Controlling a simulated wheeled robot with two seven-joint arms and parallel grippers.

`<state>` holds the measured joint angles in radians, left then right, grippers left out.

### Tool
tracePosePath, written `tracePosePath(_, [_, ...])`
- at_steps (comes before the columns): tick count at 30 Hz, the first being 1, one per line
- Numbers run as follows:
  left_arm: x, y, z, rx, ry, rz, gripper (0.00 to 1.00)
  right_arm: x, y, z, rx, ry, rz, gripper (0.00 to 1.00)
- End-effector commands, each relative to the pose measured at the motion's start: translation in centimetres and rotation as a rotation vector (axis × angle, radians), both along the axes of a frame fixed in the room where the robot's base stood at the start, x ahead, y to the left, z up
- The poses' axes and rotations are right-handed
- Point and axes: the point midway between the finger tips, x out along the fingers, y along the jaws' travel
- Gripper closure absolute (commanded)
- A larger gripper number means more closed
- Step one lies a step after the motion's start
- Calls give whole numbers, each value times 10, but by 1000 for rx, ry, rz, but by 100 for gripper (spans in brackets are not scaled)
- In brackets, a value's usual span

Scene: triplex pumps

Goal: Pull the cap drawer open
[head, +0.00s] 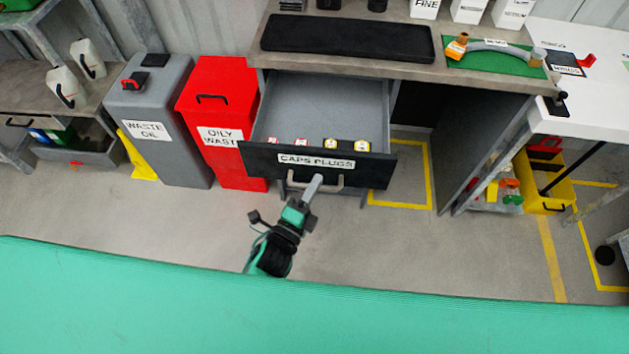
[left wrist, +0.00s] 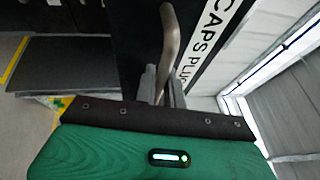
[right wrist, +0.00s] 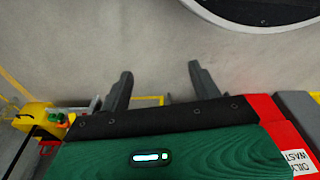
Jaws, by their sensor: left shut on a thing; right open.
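The cap drawer (head: 330,95), labelled CAPS PLUGS, stands pulled out from under the workbench in the head view. Several small red-marked and yellow caps (head: 345,146) sit along the inside of its black front (head: 265,160). My left gripper (head: 314,186) is shut on the drawer's bar handle (head: 336,184), left of the bar's right end. In the left wrist view the handle (left wrist: 171,40) runs down between the fingers (left wrist: 162,88), which are partly hidden by the gripper body. My right gripper (right wrist: 160,84) is open and empty over bare floor in the right wrist view; it is out of the head view.
A red oily waste bin (head: 212,110) and a grey waste oil bin (head: 165,100) stand left of the drawer. An open dark cabinet door (head: 485,150) and a yellow crate (head: 545,205) are to the right. Floor in front is clear.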

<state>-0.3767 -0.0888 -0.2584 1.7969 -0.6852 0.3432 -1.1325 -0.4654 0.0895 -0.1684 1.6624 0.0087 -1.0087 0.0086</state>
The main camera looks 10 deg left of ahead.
Motion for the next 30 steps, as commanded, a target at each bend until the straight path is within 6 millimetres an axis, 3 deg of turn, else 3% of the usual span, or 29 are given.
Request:
tracePosePath(5, [0, 0, -1, 1, 2, 0, 100, 1, -1, 0, -1, -1, 0, 37])
tracePosePath(6, [0, 0, -1, 1, 2, 0, 87, 1, -1, 0, -1, -1, 0, 37])
tracePosePath(9, [0, 0, -1, 0, 1, 0, 68, 1, -1, 0, -1, -1, 0, 37])
tracePosePath(20, [-3, 1, -2, 0, 2, 0, 68, 0, -1, 0, -1, 0, 0, 37])
tracePosePath(23, [-12, 5, -4, -1, 1, 0, 68, 0, -1, 0, -2, 3, 0, 37])
tracePosePath(30, [-53, 22, -13, 0, 4, 0, 68, 6, 2, 15, 3, -4, -2, 37])
